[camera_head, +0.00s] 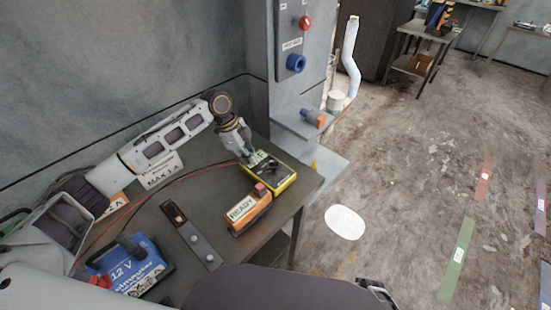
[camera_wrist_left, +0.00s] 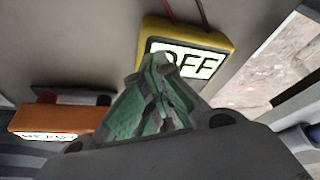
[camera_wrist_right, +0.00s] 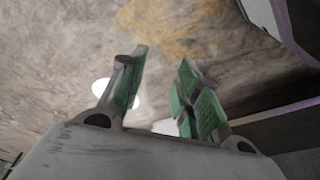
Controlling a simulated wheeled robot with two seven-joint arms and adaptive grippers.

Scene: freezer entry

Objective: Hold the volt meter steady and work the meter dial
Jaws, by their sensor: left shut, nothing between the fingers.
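The yellow volt meter (camera_head: 284,183) lies on the dark bench near its right end. In the left wrist view its yellow case (camera_wrist_left: 215,41) has a screen reading OFF. I cannot make out the dial; the fingers cover part of the meter. My right gripper (camera_wrist_right: 158,80) is open and empty over the floor, away from the meter.
An orange box labelled READY (camera_head: 248,212) stands just in front of the meter. A blue 12 V battery (camera_head: 130,266) and a grey bar (camera_head: 192,237) are nearer on the bench. Red and dark leads run along the bench to the meter.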

